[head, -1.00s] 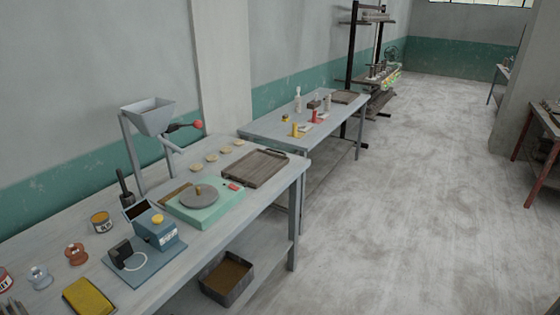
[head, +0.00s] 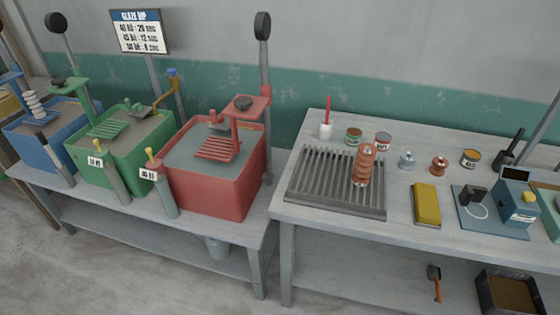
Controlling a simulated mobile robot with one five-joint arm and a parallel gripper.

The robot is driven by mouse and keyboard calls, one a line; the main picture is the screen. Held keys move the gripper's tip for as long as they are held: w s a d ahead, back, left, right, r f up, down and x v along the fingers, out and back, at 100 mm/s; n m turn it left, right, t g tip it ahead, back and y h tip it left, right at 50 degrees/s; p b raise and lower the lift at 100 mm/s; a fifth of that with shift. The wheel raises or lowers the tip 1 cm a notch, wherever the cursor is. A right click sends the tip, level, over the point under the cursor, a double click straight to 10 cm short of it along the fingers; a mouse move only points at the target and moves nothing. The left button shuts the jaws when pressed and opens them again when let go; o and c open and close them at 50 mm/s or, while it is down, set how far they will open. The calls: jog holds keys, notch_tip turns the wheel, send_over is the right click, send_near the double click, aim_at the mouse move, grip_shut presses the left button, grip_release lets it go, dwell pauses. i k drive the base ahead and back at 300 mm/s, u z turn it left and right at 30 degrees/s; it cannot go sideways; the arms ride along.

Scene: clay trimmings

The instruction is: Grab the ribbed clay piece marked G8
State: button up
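An orange-brown ribbed clay piece (head: 363,167) stands upright on a dark slatted rack (head: 325,200) on the right-hand table. No G8 mark can be read on it. A pale ribbed piece (head: 33,105) shows at the blue tub (head: 48,135) at the far left; no mark can be read on it either. My gripper is not in view.
A green tub (head: 120,165) and a red tub (head: 220,190) stand on the left bench under a glaze sign (head: 140,32). Around the rack are a white pot with a red stick (head: 325,130), cans (head: 383,139), a small orange spool (head: 439,165) and a yellow sponge (head: 427,203).

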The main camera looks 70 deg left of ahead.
aim_at(366, 152)
jog(key=u, duration=0.45)
jog(key=k, duration=0.15)
jog(key=u, duration=2.55)
jog(key=i, duration=1)
jog(key=u, duration=0.25)
jog(key=k, duration=0.7)
jog(key=z, duration=0.2)
jog(key=i, duration=0.7)
